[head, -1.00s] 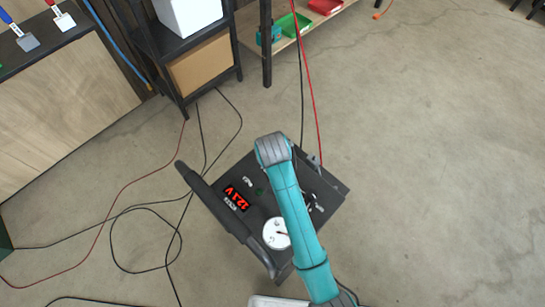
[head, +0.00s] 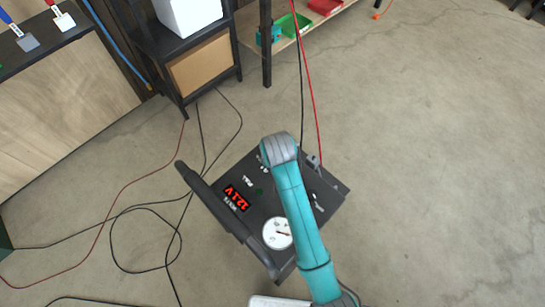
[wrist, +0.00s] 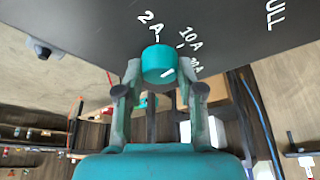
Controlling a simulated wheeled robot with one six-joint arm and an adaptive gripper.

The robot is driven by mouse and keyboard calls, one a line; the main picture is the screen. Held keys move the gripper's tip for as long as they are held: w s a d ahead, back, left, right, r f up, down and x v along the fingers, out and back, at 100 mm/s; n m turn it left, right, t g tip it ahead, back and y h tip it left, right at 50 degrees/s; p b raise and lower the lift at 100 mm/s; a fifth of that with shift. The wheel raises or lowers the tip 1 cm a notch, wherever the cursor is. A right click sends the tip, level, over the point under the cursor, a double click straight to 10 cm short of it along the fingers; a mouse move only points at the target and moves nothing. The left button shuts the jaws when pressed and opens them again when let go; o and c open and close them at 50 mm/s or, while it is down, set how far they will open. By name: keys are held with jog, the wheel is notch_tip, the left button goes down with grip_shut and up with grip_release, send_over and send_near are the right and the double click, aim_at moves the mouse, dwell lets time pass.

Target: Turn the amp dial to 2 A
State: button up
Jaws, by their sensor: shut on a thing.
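The amp dial (wrist: 156,56) is a round teal knob on the dark charger panel (wrist: 100,27) in the wrist view. White labels 2 A, 10 A and a partly hidden one ending in A run around it from top to right. A short white mark shows on the knob's lower right; I cannot tell exactly which label it points to. My gripper (wrist: 160,75) is shut on the dial, one finger on each side. In the head view my teal arm hides the dial and the gripper.
The dark charger (head: 262,205) has a push handle (head: 218,208), a red display reading about 12.1 V (head: 236,198) and a round white gauge (head: 277,233). Cables (head: 118,232) lie on the floor at left. A dark shelf unit (head: 187,62) stands behind; floor at right is clear.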

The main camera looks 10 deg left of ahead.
jog(key=n+y, duration=0.1)
jog(key=n, duration=0.1)
jog(key=n+g, duration=0.1)
jog(key=n, duration=0.2)
jog(key=shift+w+d+y, duration=0.1)
jog(key=shift+d+y, duration=0.05)
jog(key=shift+y, duration=0.25)
jog(key=shift+n+g+y, duration=0.4)
jog(key=shift+n+g, duration=0.1)
jog(key=shift+n, duration=1.6)
jog(key=o, duration=1.1)
jog(key=shift+o, duration=0.2)
jog(key=v, duration=1.2)
